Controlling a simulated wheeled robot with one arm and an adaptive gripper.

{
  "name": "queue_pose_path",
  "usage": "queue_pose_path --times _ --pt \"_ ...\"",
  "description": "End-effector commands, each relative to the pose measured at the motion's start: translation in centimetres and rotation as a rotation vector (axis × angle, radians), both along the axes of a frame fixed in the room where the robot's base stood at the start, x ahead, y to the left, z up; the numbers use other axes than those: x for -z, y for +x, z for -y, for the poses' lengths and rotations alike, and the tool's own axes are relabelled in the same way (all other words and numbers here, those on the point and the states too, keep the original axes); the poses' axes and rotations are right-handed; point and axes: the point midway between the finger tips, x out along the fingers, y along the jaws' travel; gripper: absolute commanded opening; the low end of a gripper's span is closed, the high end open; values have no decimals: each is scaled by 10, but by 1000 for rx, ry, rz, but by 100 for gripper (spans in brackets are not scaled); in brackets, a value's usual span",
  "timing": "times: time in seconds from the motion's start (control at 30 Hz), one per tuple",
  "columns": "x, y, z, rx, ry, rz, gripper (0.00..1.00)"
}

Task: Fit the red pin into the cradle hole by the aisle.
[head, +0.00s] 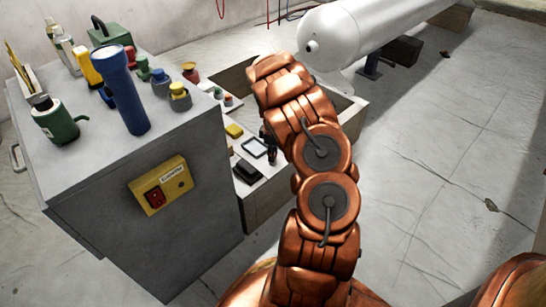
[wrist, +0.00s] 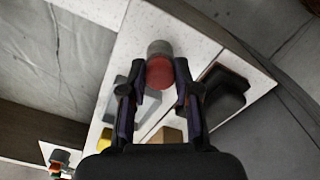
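The red pin (wrist: 160,72) has a red end facing the wrist camera and a grey part beyond it. It sits between my fingertips, which appear pressed against the sides of its red end. My gripper (wrist: 160,78) also shows in the head view (head: 268,146), small and dark, low over a white panel (wrist: 195,35). The pin itself is hard to make out in the head view. I cannot tell whether its grey end touches the panel. I cannot make out the cradle hole by the aisle in either view.
The panel holds a yellow block (head: 234,131), a grey frame (head: 252,147) and a black block (head: 246,170). A grey cabinet (head: 90,195) with several tools and a blue torch (head: 122,90) stands at left. A white tank (head: 365,35) lies behind. The right floor is open.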

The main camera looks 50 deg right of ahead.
Motion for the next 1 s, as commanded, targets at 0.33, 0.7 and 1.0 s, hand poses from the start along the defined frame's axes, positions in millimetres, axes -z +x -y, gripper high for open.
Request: queue_pose_path --times 0.33,0.7,1.0 --pt "0 0 0 0 0 0 0" --pt "-8 0 0 1 1 0 0" --pt "-17 0 0 1 1 0 0"
